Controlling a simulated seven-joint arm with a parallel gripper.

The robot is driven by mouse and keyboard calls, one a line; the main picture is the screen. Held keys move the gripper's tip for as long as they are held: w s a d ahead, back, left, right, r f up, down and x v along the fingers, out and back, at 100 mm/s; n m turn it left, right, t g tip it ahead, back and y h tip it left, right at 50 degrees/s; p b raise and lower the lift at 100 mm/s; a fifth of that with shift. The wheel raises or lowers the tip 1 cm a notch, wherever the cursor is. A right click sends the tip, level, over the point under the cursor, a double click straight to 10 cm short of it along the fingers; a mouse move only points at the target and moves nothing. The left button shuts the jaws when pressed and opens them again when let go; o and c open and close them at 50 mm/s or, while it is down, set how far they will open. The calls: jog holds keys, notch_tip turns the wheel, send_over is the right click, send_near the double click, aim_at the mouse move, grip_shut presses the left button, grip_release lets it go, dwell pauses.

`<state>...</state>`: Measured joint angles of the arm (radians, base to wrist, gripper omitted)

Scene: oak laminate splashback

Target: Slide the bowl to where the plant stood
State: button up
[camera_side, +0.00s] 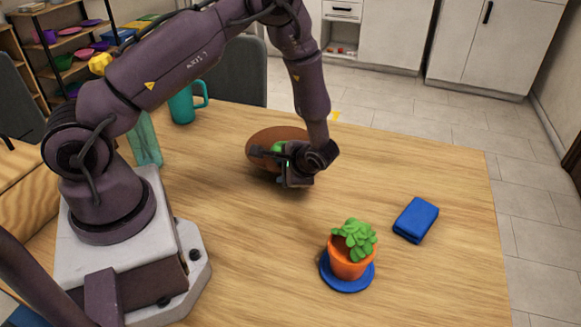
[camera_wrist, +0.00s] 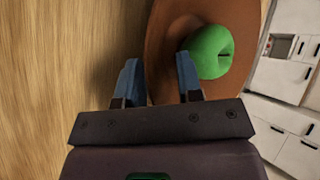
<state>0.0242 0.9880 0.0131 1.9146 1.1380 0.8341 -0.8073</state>
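The brown bowl (camera_side: 262,138) stands on the table beyond my gripper (camera_side: 284,176), with a green apple inside it. My gripper partly hides both in the side view. In the wrist view the bowl (camera_wrist: 165,40) shows at upper middle, with the apple (camera_wrist: 211,52) inside near its right. My two blue fingers (camera_wrist: 158,70) are apart there, and the bowl's near rim shows in the gap between them. I cannot tell whether either finger touches it. The green plant (camera_side: 356,240) stands in an orange pot on a blue saucer (camera_side: 347,284), at the front right.
A folded blue cloth or pad (camera_side: 416,220) lies right of the plant. A teal mug (camera_side: 184,105) stands at the back left, and a greenish glass (camera_side: 145,140) is near my base. The table between the bowl and the plant is clear.

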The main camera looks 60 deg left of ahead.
grip_shut()
jog(key=w+d, duration=0.3)
jog(key=d, duration=0.3)
jog(key=w+d, duration=0.3)
jog(key=d, duration=0.3)
jog(key=w+d, duration=0.3)
jog(key=d, duration=0.3)
jog(key=shift+w+d, duration=0.2)
jog(key=shift+w, duration=0.2)
dwell(0.4)
grip_release()
jog(key=v, duration=1.3)
